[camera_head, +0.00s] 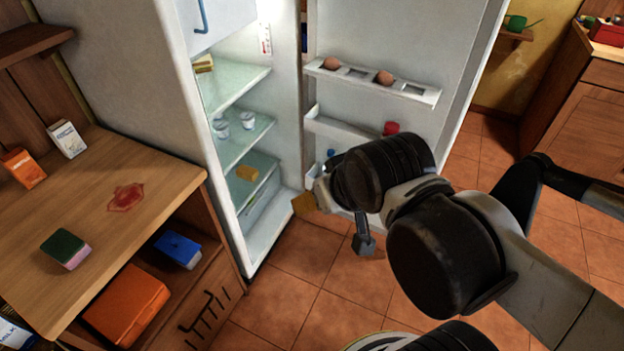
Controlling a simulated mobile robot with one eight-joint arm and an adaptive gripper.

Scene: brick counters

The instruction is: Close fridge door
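The fridge (150,80) stands at the upper left with its interior lit and facing me. Its door (400,40) is wide open and swung out to the right, with its inner shelves toward me. My arm reaches in from the right, in front of the lower part of the door. My gripper (335,222) is near the door's lower shelves, over the floor. One dark fingertip points down and a yellowish piece shows at its left. The arm's dark joints hide part of the gripper and the lower door. I cannot tell whether it touches the door.
A wooden counter (60,240) at the left holds a sponge (66,249), cartons and a red stain. Orange and blue boxes sit on the shelf beneath it. Tiled floor (300,265) is free between counter and door. A wooden cabinet (580,120) stands at the far right.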

